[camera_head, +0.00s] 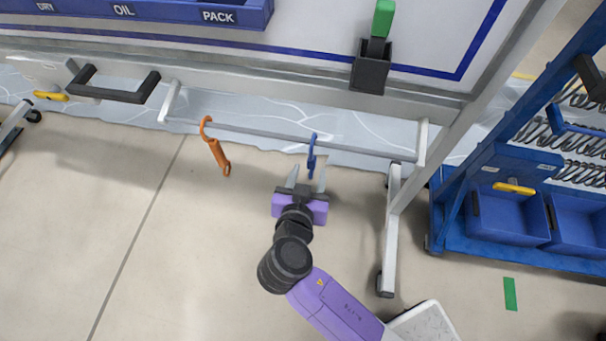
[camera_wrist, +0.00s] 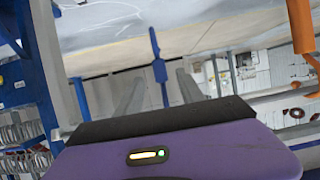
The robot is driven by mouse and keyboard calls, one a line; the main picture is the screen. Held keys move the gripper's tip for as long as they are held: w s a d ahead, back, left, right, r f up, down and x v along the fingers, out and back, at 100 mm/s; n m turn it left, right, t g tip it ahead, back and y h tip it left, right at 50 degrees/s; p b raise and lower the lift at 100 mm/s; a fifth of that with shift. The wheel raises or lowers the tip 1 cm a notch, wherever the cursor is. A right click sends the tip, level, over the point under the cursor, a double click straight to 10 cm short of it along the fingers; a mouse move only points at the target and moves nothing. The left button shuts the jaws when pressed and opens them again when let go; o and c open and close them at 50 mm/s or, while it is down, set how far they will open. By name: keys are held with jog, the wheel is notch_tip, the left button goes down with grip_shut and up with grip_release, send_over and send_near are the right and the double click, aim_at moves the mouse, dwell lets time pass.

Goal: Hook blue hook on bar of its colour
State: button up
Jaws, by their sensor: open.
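The blue hook (camera_head: 312,152) hangs from a grey rail below the board in the head view. In the wrist view the blue hook (camera_wrist: 158,68) hangs between the two fingers. My gripper (camera_head: 307,174) is open at the hook's lower end, one finger on each side, and not closed on it. The fingers also show in the wrist view (camera_wrist: 157,90). Whether a finger touches the hook cannot be told. A blue bar-like piece (camera_head: 578,127) sticks out on the blue rack at the right; I cannot tell whether it is the hook's bar.
An orange hook (camera_head: 216,150) hangs on the same grey rail (camera_head: 260,133), left of the blue one. A grey frame leg (camera_head: 392,235) stands right of my gripper. The blue rack (camera_head: 480,165) holds bins and dark coils.

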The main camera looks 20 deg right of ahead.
jog(key=shift+w+d, duration=0.3)
jog(key=shift+w, duration=0.25)
jog(key=shift+b+x, duration=0.65)
jog(key=shift+x, duration=2.85)
jog(key=shift+s, duration=0.1)
jog(key=shift+c, duration=0.4)
grip_shut()
